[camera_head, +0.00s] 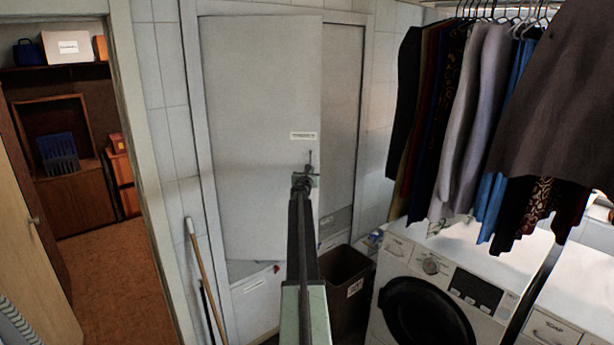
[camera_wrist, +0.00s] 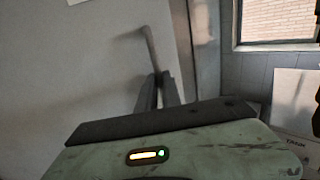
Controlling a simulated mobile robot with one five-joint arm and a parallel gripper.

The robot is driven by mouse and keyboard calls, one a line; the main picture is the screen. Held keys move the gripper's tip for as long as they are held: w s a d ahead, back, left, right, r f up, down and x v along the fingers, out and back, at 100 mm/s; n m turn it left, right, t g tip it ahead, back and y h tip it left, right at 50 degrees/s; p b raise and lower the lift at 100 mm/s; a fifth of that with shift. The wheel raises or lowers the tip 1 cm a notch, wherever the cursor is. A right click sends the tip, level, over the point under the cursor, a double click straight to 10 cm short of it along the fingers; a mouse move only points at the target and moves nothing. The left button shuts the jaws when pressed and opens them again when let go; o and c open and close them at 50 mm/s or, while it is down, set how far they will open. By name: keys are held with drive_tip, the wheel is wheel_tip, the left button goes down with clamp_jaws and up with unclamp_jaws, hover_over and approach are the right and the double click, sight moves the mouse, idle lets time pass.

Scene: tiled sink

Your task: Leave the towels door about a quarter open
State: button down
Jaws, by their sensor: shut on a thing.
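The pale grey cupboard door (camera_head: 255,110), with a small white label too small to read, stands in the middle of the head view. It seems to be swung partly out, with its free edge on the right and a grey strip of the cupboard opening beside it. Its handle (camera_head: 309,158) is a thin bar near that edge. My gripper (camera_head: 305,180) is at the handle, shut on it. In the wrist view, the handle (camera_wrist: 150,48) rises from between my fingers (camera_wrist: 158,92), against the door face (camera_wrist: 75,75). The fingers hide the handle's lower part.
A lower cupboard front (camera_head: 255,305) is below the door. A broom handle (camera_head: 205,280) leans on the left. A brown bin (camera_head: 345,275) and a white washing machine (camera_head: 400,262) stand at the right, under hanging clothes (camera_head: 465,110). A doorway opens at far left.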

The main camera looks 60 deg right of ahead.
drive_tip(key=shift+s+d+g, duration=0.3)
drive_tip(key=shift+s+d, duration=0.1)
drive_tip(key=shift+s, duration=0.15)
drive_tip(key=c, duration=1.6)
unclamp_jaws()
drive_tip(key=shift+o, duration=0.3)
drive_tip(key=shift+s+d, duration=0.1)
drive_tip(key=shift+s, duration=0.05)
drive_tip(key=shift+w, duration=0.25)
drive_tip(key=shift+w, duration=0.1)
drive_tip(key=shift+a, duration=0.25)
drive_tip(key=v, duration=0.7)
drive_tip(key=shift+s+a, duration=0.25)
